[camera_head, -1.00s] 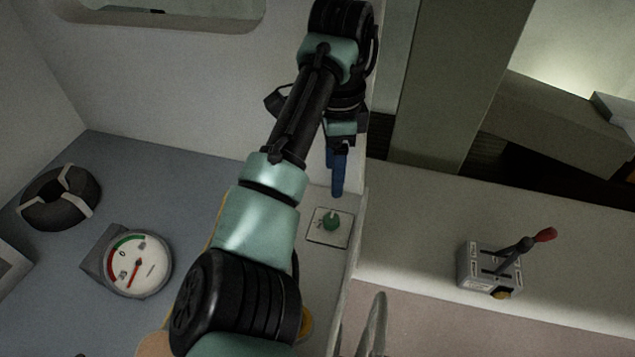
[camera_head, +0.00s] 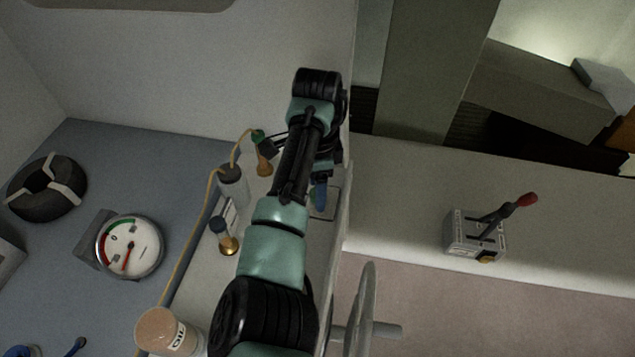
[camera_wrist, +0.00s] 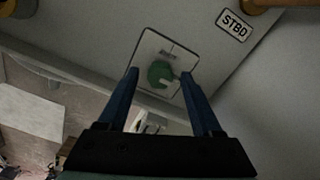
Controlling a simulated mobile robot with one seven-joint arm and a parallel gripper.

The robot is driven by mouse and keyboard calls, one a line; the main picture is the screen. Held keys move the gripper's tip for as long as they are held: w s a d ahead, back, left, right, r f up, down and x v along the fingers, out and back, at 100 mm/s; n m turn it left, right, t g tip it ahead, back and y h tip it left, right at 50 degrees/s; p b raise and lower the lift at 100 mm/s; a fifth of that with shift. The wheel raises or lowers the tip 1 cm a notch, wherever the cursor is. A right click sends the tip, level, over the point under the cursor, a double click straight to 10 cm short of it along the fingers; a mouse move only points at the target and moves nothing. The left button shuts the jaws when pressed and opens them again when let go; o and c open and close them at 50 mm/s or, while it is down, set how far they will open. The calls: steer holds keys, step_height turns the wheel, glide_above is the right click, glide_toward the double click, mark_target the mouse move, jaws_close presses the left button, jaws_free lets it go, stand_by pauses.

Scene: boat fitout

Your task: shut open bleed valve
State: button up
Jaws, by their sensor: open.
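The bleed valve, a green round knob (camera_wrist: 161,74) with a pale pointer mark, sits on a square light plate (camera_wrist: 178,50) in the wrist view. In the head view the plate (camera_head: 326,209) shows partly behind my gripper, and the knob is mostly hidden. My gripper (camera_wrist: 160,75) is open, with its two blue fingers apart and the knob between their tips in the picture. I cannot tell whether the fingers reach around the knob or stop short of it. In the head view my gripper (camera_head: 320,195) points down at the plate.
A STBD label (camera_wrist: 234,26) is near the plate. A throttle lever box (camera_head: 473,236) stands to the right. A steering wheel (camera_head: 362,310) is in front. A gauge (camera_head: 130,246), a black coil (camera_head: 46,187), an oil container (camera_head: 168,332) and cabled fittings (camera_head: 233,182) are on the left.

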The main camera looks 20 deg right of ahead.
jaws_close()
stand_by(0.4)
steer(key=shift+n, duration=0.4)
steer(key=n+p, duration=0.1)
steer(key=n, duration=0.2)
steer(key=shift+n+p, duration=0.3)
steer(key=shift+p, duration=0.1)
steer(key=n+p, duration=0.1)
steer(key=n, duration=0.3)
steer(key=shift+n, duration=0.3)
steer(key=n+p, duration=0.1)
steer(key=n, duration=0.3)
steer(key=shift+n, duration=0.3)
steer(key=n+p, duration=0.1)
steer(key=n, duration=0.3)
steer(key=shift+n, duration=0.4)
